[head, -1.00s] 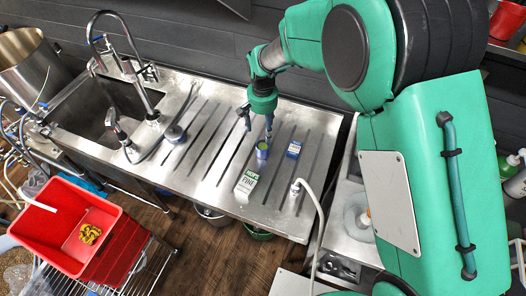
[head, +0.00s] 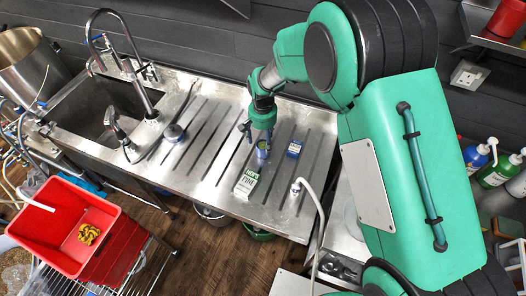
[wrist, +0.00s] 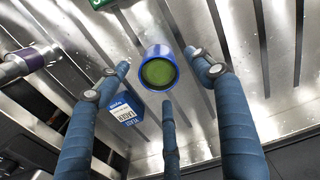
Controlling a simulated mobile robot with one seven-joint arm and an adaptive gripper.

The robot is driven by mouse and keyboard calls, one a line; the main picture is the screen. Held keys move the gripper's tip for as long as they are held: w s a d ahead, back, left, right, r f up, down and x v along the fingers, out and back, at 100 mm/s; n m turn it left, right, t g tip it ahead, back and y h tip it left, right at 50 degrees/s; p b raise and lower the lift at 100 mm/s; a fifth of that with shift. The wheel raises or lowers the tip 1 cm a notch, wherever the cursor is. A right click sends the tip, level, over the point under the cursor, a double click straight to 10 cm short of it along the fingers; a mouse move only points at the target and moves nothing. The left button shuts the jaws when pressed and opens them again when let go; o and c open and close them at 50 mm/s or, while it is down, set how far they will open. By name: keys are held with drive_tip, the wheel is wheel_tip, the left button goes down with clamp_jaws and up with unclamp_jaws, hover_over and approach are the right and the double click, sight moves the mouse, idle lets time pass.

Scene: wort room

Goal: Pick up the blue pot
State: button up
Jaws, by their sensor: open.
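The blue pot (head: 262,152), a small blue cylinder, stands on the ribbed steel drainboard (head: 215,150). In the wrist view the blue pot (wrist: 158,52) shows from above with a round green top inside its blue rim. My gripper (head: 260,138) is just above it, pointing down, with its dark blue fingers spread. In the wrist view the fingers of my open gripper (wrist: 157,76) are around the pot's outline with gaps on all sides, and nothing is held. In the head view the fingers partly cover the pot.
A blue labelled box (head: 294,148) stands close to the right of the pot; it also shows in the wrist view (wrist: 121,110). A white and green carton (head: 246,184) stands in front. A hose with a metal nozzle (head: 296,188) lies at right. The drainboard's left part is mostly clear.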

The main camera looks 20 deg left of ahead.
sight(263, 148)
drive_tip(key=shift+f, duration=0.2)
drive_tip(key=shift+f+b, duration=0.45)
drive_tip(key=shift+f, duration=2.1)
drive_tip(key=shift+c, duration=0.3)
drive_tip(key=c, duration=1.3)
